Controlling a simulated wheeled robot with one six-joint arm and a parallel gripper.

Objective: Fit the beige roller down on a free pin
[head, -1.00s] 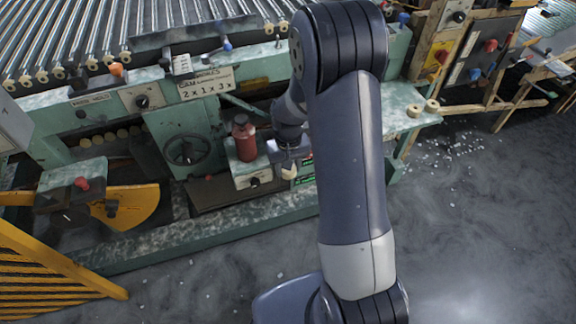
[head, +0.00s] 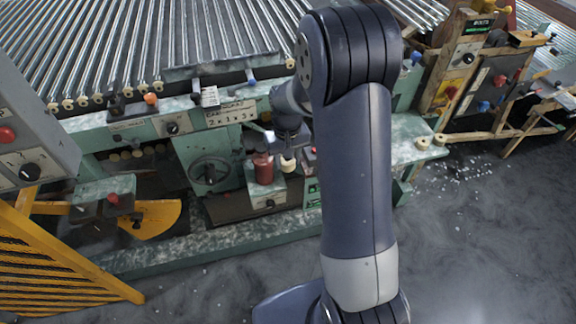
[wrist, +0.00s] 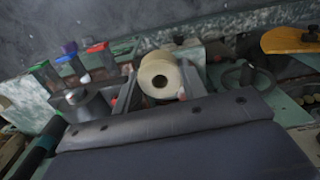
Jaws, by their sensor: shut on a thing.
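I cannot make out a free pin clearly. Several beige roller ends line the front edge of the metal rods (head: 140,50).
A handwheel (head: 209,171) is left of the bottle. A yellow striped barrier (head: 60,265) stands at lower left. A small sign (head: 230,114) stands behind my gripper. The floor in front is open.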

